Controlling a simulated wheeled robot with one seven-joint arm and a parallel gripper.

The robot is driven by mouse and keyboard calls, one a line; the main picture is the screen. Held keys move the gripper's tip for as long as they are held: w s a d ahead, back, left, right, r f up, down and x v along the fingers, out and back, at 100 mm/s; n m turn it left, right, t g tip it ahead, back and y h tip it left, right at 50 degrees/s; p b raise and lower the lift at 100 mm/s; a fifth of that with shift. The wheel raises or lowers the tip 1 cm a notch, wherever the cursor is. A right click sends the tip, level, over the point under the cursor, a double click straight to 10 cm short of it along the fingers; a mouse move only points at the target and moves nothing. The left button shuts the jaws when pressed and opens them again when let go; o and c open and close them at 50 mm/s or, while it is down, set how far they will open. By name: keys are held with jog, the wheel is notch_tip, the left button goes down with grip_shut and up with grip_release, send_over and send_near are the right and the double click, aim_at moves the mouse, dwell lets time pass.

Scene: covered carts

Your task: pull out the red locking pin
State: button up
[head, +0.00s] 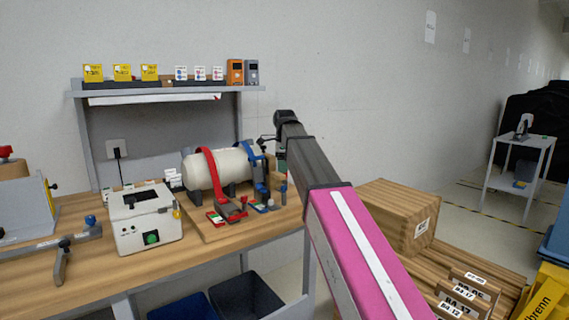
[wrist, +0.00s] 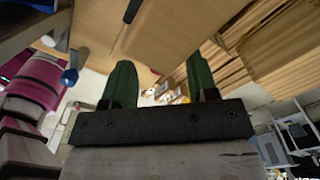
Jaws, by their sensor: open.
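A white tank (head: 223,171) lies on a wooden board on the bench, held by a red strap (head: 211,172) and a blue strap (head: 247,160). A red buckle part (head: 233,208) sits at the foot of the red strap. I cannot make out which red piece is the locking pin. My gripper's two green fingers (wrist: 158,78) are apart in the wrist view, with nothing seen between them up close. In the head view my arm reaches over the right end of the board, and the gripper is mostly hidden behind it.
A white box with a green button (head: 147,220) stands left of the tank. A shelf (head: 165,89) with small boxes runs above. A wooden crate (head: 395,215) stands right of the bench. Dark bins (head: 246,295) sit below the bench.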

grip_shut()
jog(key=shift+r, duration=2.9)
jog(key=shift+s, duration=0.1)
